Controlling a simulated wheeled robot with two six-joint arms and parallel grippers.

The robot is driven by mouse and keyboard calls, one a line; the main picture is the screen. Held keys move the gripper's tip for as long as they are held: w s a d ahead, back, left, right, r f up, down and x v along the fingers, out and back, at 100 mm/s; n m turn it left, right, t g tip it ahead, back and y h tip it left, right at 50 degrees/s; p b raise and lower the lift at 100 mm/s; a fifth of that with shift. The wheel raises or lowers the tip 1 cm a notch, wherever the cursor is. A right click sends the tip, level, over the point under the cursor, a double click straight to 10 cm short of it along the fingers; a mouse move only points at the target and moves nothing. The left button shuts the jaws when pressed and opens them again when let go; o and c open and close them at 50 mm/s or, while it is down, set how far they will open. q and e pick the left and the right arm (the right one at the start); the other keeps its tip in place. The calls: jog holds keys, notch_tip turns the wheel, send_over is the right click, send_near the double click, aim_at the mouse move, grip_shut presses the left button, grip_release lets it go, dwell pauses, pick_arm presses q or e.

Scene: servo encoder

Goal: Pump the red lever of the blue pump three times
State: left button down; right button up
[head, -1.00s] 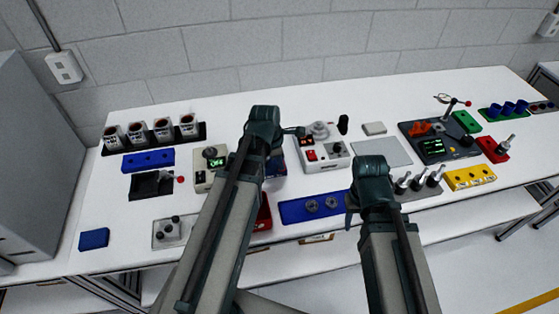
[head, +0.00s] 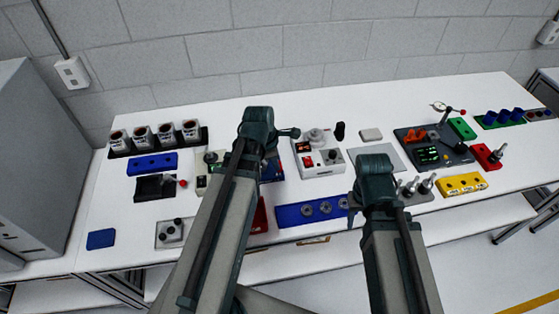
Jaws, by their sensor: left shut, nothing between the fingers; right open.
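The blue pump (head: 271,169) is mostly hidden behind my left arm near the middle of the table; only a dark blue part shows to the right of the arm. I cannot make out its red lever. My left gripper (head: 290,133) is at the end of the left arm, above and just behind the pump in the picture; it is shut and empty, its fingers not clearly visible. Whether it touches the lever cannot be told. My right gripper (head: 353,205) is mostly hidden by its arm, open, over the front of the table by a blue block with metal rings (head: 312,209).
A white control box (head: 318,160) stands right of the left arm. A black device (head: 154,187) with a red ball lies left. A dark panel (head: 425,148) with a red-tipped lever stands right. A row of mugs (head: 143,136) is at back left. A grey plate (head: 381,158) lies flat.

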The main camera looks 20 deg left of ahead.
pick_arm(q)
jog(key=s+d+p+v, duration=0.1)
jog(key=p+v, duration=0.5)
jog(key=v, duration=0.2)
jog(key=shift+s+a+p, duration=0.25)
jog(key=shift+a+p, duration=0.05)
jog(key=shift+a, duration=0.05)
pick_arm(e)
notch_tip(320, 180, up, 8)
jog(key=shift+a, duration=0.2)
jog(key=shift+f, duration=0.1)
pick_arm(q)
jog(key=w+a+r+g+p, duration=0.1)
jog(key=w+a+r+p, duration=0.1)
jog(key=w+r+p, duration=0.2)
jog(key=shift+w+a+h, duration=0.3)
jog(key=shift+w+a, duration=0.1)
pick_arm(e)
notch_tip(320, 180, up, 4)
jog(key=shift+r, duration=0.15)
